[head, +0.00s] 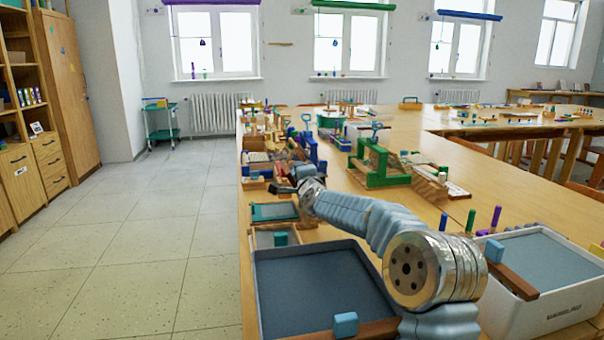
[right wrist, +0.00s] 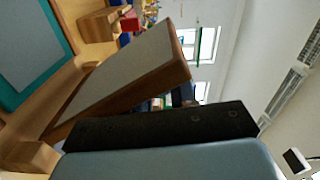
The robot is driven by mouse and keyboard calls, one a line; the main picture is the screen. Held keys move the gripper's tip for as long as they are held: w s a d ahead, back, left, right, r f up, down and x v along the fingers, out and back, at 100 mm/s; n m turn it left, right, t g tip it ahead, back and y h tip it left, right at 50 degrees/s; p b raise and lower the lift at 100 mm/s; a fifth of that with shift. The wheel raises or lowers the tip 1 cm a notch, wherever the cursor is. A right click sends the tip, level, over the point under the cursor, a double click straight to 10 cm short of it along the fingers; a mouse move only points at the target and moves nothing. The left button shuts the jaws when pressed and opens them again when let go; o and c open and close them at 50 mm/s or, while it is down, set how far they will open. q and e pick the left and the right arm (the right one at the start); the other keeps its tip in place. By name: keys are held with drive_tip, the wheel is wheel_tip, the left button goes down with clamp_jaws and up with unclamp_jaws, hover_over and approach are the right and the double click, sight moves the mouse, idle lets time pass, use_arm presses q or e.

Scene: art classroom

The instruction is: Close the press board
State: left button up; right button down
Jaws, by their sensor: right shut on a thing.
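The press board (right wrist: 130,78) shows in the right wrist view as a grey-faced panel with a brown wooden edge. It stands tilted up at an angle, its lower end near a wooden base. My right gripper (head: 282,188) is shut at the panel's raised end, and a dark finger lies along the panel's edge. The fingers' contact with the panel is partly hidden. In the head view my right arm and gripper cover most of the press board. My left gripper is not in view.
A teal tray (head: 275,212) lies just in front of the right gripper. A large grey-lined tray (head: 320,280) and a white bin (head: 560,310) stand nearer. A green wooden frame (head: 383,178) stands to the right. Several small tools crowd the table behind; floor at left is clear.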

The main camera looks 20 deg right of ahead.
drive_tip(key=c, duration=1.1)
unclamp_jaws()
drive_tip(key=shift+w+a+r, duration=0.1)
drive_tip(key=shift+a, duration=0.35)
drive_tip(key=shift+d, duration=0.15)
drive_tip(key=shift+s, duration=0.25)
drive_tip(key=b+v, duration=0.3)
drive_tip(key=v, duration=1)
drive_tip(key=shift+s, duration=0.2)
